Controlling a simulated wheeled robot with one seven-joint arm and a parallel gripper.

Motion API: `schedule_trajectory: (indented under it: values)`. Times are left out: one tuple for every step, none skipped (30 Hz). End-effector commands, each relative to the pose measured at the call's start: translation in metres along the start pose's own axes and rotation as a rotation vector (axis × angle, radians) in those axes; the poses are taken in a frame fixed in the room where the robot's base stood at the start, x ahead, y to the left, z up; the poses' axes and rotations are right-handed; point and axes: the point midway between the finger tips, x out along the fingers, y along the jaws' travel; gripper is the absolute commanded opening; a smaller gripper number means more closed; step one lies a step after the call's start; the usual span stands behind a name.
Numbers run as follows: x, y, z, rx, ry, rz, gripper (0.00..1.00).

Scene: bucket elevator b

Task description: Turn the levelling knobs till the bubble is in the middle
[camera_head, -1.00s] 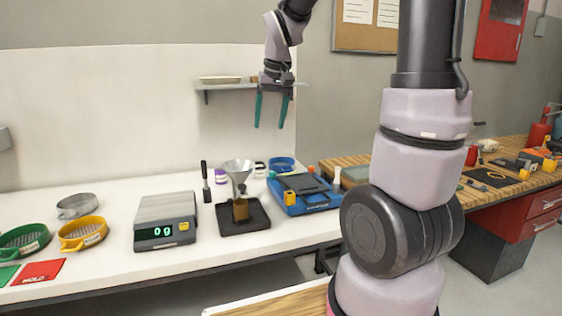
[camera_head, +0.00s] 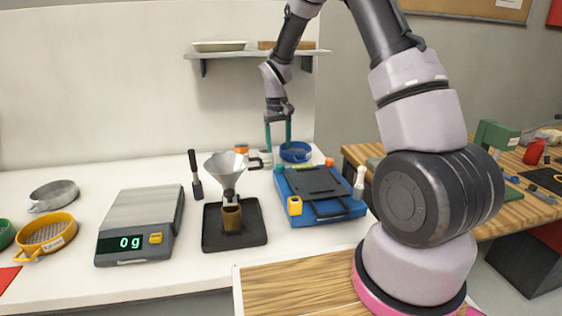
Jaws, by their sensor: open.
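My gripper (camera_head: 279,146) points down with its two teal fingers apart and nothing visible between them. It is above the far left part of a blue device (camera_head: 337,217), near a round blue ring or dish (camera_head: 295,151). The device carries a dark flat plate (camera_head: 312,180). I cannot make out a bubble or say for certain which parts are the levelling knobs.
A metal funnel (camera_head: 228,167) stands over a black tray (camera_head: 236,241) left of the device. A scale (camera_head: 142,223) reading 0 g is further left. A shelf (camera_head: 258,53) is on the wall above. A white bottle-like object (camera_head: 359,183) stands at the device's right.

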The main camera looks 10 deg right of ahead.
Motion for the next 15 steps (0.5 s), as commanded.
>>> schedule_trajectory:
  values:
    - [0.012,0.0,0.001,0.0,-0.005,0.0,0.69]
    - [0.018,0.0,0.001,0.0,-0.004,0.0,0.69]
    - [0.025,0.0,0.001,0.001,-0.004,0.0,0.69]
    - [0.031,0.0,0.001,0.001,-0.004,0.0,0.69]
    - [0.037,0.0,0.001,0.001,-0.005,0.0,0.69]
    - [0.043,0.0,0.001,0.0,-0.003,0.0,0.69]
    - [0.048,0.0,0.001,0.0,-0.004,0.0,0.69]
    - [0.052,0.0,0.001,0.001,-0.004,0.0,0.69]
    - [0.057,0.0,0.001,0.001,-0.003,0.0,0.69]
    - [0.06,0.0,0.001,0.001,-0.002,0.0,0.69]
    - [0.063,0.0,0.001,0.001,-0.002,0.0,0.69]
    - [0.066,0.0,0.001,0.001,-0.001,0.0,0.69]
    - [0.068,0.0,0.001,0.0,-0.001,0.0,0.69]
    - [0.07,0.0,0.001,0.0,-0.001,0.0,0.69]
    - [0.071,0.0,0.001,0.0,-0.001,0.0,0.69]
